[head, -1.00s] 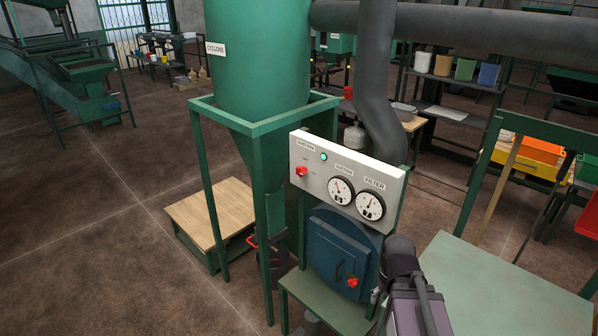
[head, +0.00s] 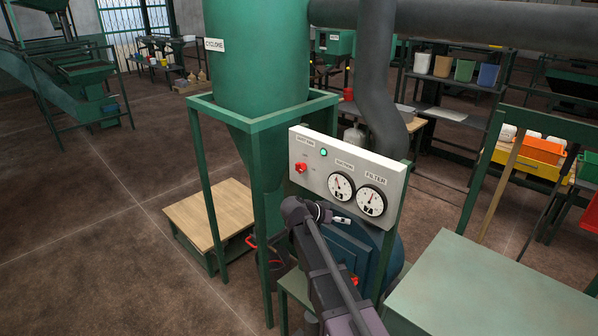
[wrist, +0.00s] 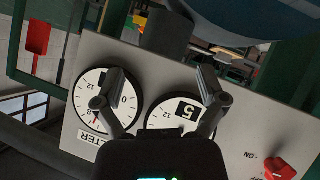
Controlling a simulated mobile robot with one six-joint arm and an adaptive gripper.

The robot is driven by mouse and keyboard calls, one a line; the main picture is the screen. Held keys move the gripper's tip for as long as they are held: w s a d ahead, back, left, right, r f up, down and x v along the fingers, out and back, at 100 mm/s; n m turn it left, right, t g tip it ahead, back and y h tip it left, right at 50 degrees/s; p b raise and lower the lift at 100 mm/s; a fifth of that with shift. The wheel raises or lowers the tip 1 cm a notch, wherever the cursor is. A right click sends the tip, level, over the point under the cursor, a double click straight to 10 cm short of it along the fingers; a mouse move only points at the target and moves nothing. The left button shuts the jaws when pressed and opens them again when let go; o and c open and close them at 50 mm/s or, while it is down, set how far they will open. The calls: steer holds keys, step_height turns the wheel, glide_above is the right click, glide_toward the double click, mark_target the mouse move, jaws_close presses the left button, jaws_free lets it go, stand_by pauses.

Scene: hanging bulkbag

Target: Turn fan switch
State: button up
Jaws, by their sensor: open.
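The fan switch is a red knob (head: 301,168) at the left of a pale control panel (head: 318,180), below a small label that seems to read "DUST FAN". It also shows in the wrist view (wrist: 280,168) at the lower right corner, with "ON" printed beside it. My gripper (head: 341,219) is in front of the panel's lower edge, below and to the right of the knob and apart from it. In the wrist view my gripper (wrist: 158,76) has its two fingers spread with nothing between them. The fingers partly cover the two gauges.
A green lamp (head: 323,153) glows right of the switch. Two round gauges (head: 341,186) sit on the panel. Below is a blue filter housing (head: 352,250), partly hidden by my arm. The green cyclone stand (head: 262,190) rises left of the panel. A green table (head: 490,285) stands at right.

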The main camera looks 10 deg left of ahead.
steer(key=w+a+r+m+t+h+b, duration=0.1)
steer(key=w+a+r+t, duration=0.15)
steer(key=a, duration=0.35)
steer(key=w+a+r+t, duration=0.2)
steer(key=w+a, duration=0.2)
steer(key=a, duration=0.3)
steer(key=m+t, duration=0.1)
steer(key=t, duration=0.2)
glide_toward(298, 168)
steer(key=v, duration=0.3)
steer(key=shift+w+f+h+b, duration=0.15)
steer(key=shift+h+b, duration=0.15)
steer(key=shift+b, duration=0.05)
steer(key=x, duration=1.4)
steer(key=shift+a, duration=0.1)
steer(key=c, duration=1.2)
